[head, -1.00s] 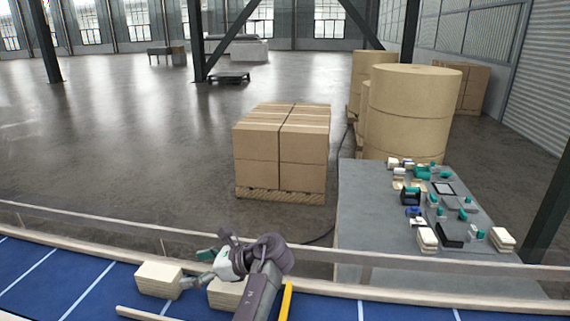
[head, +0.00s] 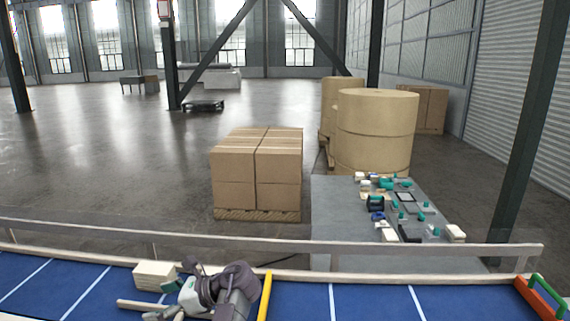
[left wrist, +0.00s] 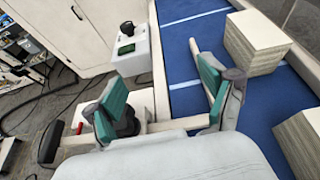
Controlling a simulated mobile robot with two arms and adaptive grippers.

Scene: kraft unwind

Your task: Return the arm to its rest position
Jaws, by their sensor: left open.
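My left arm comes in at the bottom of the head view, folded low over the blue belt surface (head: 380,297). My left gripper (head: 168,301) is near a pale stack (head: 154,274) on the belt and apart from it. My right gripper is not in view.
A pale stack (left wrist: 257,43) and another one (left wrist: 299,140) lie right of the gripper. A yellow bar (head: 265,296) stands beside my arm. A rail (head: 180,239) bounds the belt; a grey table (head: 335,215) holds small parts.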

